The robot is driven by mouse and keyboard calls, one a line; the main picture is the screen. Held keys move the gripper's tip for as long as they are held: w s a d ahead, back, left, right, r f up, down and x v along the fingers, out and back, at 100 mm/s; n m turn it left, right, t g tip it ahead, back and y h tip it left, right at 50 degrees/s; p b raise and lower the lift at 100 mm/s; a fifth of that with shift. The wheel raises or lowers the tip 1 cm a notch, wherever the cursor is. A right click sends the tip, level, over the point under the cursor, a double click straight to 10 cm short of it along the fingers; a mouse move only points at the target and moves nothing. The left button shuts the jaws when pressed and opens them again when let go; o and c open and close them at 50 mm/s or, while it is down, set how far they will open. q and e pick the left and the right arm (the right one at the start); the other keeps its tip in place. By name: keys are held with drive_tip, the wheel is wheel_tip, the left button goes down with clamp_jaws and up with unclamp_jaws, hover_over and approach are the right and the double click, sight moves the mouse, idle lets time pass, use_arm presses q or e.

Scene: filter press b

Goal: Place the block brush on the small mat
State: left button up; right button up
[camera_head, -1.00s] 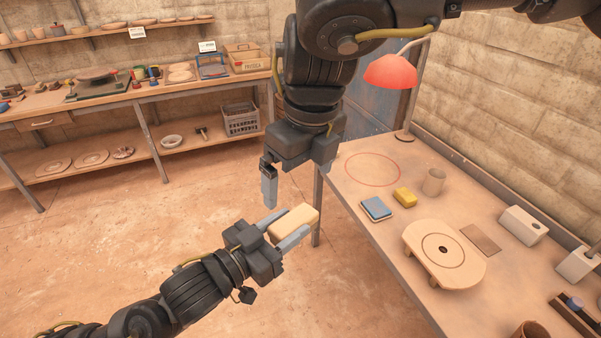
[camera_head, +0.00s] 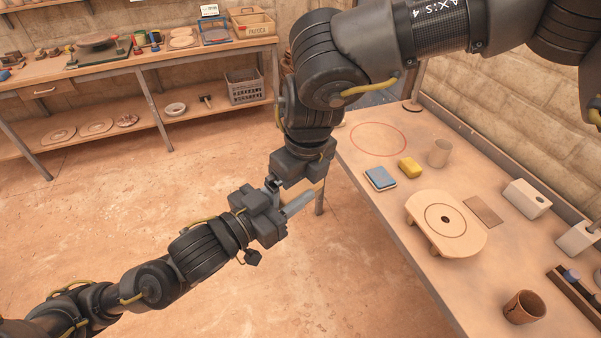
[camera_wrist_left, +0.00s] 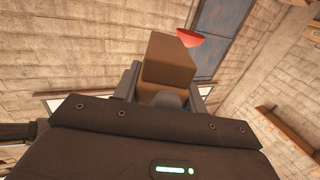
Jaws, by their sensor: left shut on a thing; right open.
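The tan block I take as the block brush (camera_head: 319,186) is held in my left gripper (camera_head: 300,198), off the left end of the table. In the head view my right gripper mostly hides it. In the left wrist view the block (camera_wrist_left: 168,62) stands up between the left fingers. My right gripper (camera_head: 290,186) is open, pointing down right at the block. Whether its fingers touch the block I cannot tell. The small mat (camera_head: 483,210), a thin brown rectangle, lies bare on the table, behind and right of the round wooden stand.
The table (camera_head: 405,225) holds a blue-topped pad (camera_head: 380,178), a yellow sponge (camera_head: 410,167), a cup (camera_head: 439,153), the round wooden stand (camera_head: 445,222), a white block (camera_head: 527,199) and a brown pot (camera_head: 525,307). The red-ringed area (camera_head: 378,139) is empty.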

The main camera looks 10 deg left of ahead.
drive_tip(key=c, duration=0.6)
use_arm(q)
drive_tip(key=o, duration=1.1)
use_arm(e)
drive_tip(key=shift+c, duration=1.2)
